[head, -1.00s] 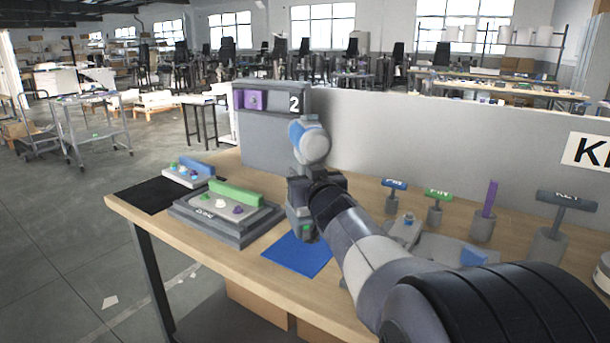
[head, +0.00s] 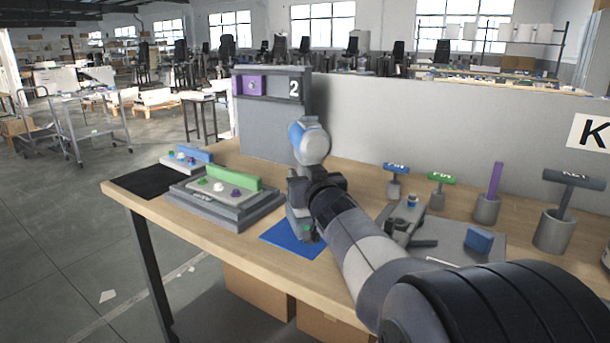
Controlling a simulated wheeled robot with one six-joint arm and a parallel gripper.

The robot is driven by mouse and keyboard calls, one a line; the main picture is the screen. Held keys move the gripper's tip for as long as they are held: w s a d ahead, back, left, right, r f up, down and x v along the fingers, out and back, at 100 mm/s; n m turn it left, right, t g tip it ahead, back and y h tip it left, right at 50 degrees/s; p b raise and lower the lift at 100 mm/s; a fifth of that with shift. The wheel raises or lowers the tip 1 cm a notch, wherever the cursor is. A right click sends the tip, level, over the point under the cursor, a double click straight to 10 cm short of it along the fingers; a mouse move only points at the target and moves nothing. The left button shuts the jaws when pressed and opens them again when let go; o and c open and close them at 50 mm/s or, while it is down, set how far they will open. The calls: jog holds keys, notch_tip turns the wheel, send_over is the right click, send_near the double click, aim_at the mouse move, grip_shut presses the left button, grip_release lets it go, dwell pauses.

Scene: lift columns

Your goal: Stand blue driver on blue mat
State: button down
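A blue T-handled driver (head: 396,168) stands upright in a grey holder at the back of the table, right of my arm. The blue mat (head: 283,238) lies flat near the table's front edge, partly covered by my gripper and arm. My gripper (head: 301,228) points down over the mat's right part. Its fingers are mostly hidden by my wrist, so I cannot tell whether they are open or hold anything. No blue driver shows on the visible part of the mat.
A green T-handle (head: 440,177), a purple bar (head: 496,180) and a grey T-handle (head: 572,181) stand in holders to the right. A grey stepped stand (head: 225,212) is left of the mat, near a black mat (head: 146,181). A grey panel (head: 450,120) closes the back.

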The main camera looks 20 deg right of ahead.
jog(key=shift+f, duration=0.15)
dwell(0.7)
jog(key=c, duration=1.2)
grip_release()
jog(key=shift+c, duration=0.2)
jog(key=o, duration=0.4)
jog(key=shift+f, duration=0.25)
jog(key=s+a+p, duration=0.1)
jog(key=s+p, duration=0.1)
jog(key=s, duration=0.8)
jog(key=shift+s+a+p, duration=0.15)
jog(key=shift+s+p, duration=0.2)
jog(key=shift+s, duration=0.05)
